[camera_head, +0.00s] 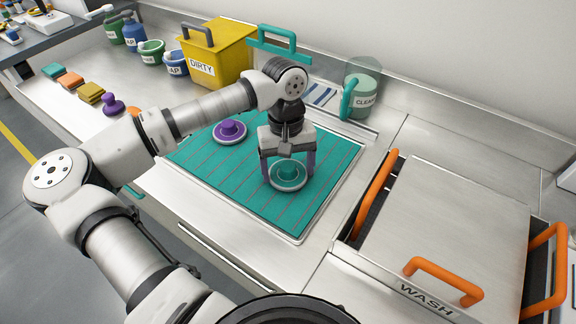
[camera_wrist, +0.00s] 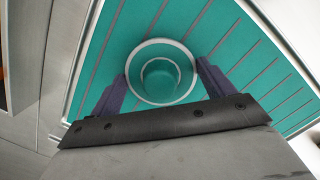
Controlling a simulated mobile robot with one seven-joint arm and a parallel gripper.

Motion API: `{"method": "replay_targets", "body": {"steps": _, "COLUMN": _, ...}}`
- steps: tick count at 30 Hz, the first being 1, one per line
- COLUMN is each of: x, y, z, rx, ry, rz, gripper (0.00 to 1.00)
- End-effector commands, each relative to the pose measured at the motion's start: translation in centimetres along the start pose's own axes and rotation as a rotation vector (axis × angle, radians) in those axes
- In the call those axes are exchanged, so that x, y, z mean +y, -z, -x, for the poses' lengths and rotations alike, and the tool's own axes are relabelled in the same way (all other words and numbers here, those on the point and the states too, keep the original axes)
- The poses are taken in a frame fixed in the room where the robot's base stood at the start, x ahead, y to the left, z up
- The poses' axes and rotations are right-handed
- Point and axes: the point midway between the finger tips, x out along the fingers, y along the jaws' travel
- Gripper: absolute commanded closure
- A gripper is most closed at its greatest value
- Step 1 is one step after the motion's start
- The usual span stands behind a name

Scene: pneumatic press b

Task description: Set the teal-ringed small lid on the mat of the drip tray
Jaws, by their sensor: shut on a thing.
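The teal-ringed small lid (camera_head: 288,176) is a pale disc with a teal ring and a teal knob. In the head view it is at the teal mat (camera_head: 225,185) of the drip tray (camera_head: 298,240), toward the right front part. My gripper (camera_head: 288,165) points down over it and is shut on it, one finger on each side. In the wrist view the lid (camera_wrist: 160,72) sits between the dark fingers, with the striped mat around it. I cannot tell whether its underside touches the mat.
A purple-knobbed lid (camera_head: 230,131) lies on the mat, left and behind. A yellow DIRTY box (camera_head: 216,55) and a CLEAN container (camera_head: 361,95) stand behind the tray. The WASH unit (camera_head: 445,225) with orange handles is at right. The mat's front area is clear.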

Motion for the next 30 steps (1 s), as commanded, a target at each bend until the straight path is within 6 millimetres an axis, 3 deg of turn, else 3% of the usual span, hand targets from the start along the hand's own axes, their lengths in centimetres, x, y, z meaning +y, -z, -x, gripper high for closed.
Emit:
{"method": "replay_targets", "body": {"steps": 19, "x": 0.0, "y": 0.1, "z": -0.68, "rx": 0.0, "ry": 0.0, "rz": 0.0, "gripper": 0.45}}
{"method": "replay_targets", "body": {"steps": 20, "x": 0.0, "y": 0.1, "z": -0.64, "rx": 0.0, "ry": 0.0, "rz": 0.0, "gripper": 0.18}}
{"method": "replay_targets", "body": {"steps": 24, "x": 0.0, "y": 0.09, "z": -0.58, "rx": 0.0, "ry": 0.0, "rz": 0.0, "gripper": 0.0}}
{"method": "replay_targets", "body": {"steps": 30, "x": 0.0, "y": 0.09, "z": -0.6, "rx": 0.0, "ry": 0.0, "rz": 0.0, "gripper": 0.0}}
